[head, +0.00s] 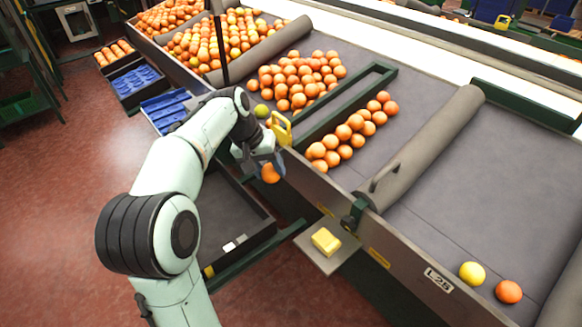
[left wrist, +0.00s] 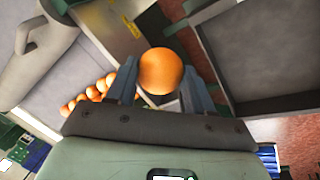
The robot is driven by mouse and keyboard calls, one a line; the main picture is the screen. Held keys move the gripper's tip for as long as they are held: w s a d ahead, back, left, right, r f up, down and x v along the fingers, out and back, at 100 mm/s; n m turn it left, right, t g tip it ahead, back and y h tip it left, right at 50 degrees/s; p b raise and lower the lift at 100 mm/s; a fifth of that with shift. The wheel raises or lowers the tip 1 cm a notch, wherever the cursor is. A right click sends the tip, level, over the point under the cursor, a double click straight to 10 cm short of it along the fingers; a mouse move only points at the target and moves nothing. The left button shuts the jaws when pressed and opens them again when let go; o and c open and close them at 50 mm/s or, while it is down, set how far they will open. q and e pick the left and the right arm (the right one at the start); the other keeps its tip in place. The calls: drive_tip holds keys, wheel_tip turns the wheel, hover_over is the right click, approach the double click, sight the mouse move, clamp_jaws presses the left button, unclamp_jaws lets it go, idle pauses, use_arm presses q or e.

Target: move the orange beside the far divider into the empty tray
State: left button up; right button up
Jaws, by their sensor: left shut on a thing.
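My left gripper (left wrist: 160,80) is shut on an orange (left wrist: 161,71), which sits between its two fingers in the left wrist view. In the head view the left gripper (head: 268,166) holds this orange (head: 270,174) in the air, just outside the conveyor's side wall and above the dark tray area. A large dark tray (head: 262,233) lies below and in front of the gripper, with a few small pale pieces in it. A blue tray (head: 166,108) stands behind my left arm. The green divider (head: 334,106) crosses the belt behind a row of oranges (head: 352,134). My right gripper is out of view.
A large heap of oranges (head: 297,80) lies beyond the divider. A yellow block (head: 325,241) sits on a small shelf by the conveyor wall. A grey roller (head: 426,146) crosses the belt. A yellow fruit (head: 472,273) and an orange (head: 508,291) lie at the right.

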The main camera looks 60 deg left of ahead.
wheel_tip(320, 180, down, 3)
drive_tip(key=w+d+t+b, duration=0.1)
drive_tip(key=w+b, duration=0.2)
use_arm(q)
drive_tip(key=s+a+f+p, duration=0.2)
drive_tip(key=s+a+f, duration=0.4)
drive_tip(key=s, duration=0.4)
drive_tip(key=s+a+f+p, duration=0.2)
drive_tip(key=s+a+f, duration=0.4)
drive_tip(key=s+a, duration=0.3)
drive_tip(key=shift+s+a+f, duration=0.3)
drive_tip(key=shift+s+f, duration=0.1)
drive_tip(key=shift+s, duration=0.65)
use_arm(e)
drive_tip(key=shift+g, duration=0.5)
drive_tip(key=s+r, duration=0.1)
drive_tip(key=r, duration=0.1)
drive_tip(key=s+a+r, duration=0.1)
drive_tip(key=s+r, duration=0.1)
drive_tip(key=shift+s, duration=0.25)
use_arm(q)
drive_tip(key=shift+w+d+p, duration=0.1)
drive_tip(key=shift+w+p, duration=0.2)
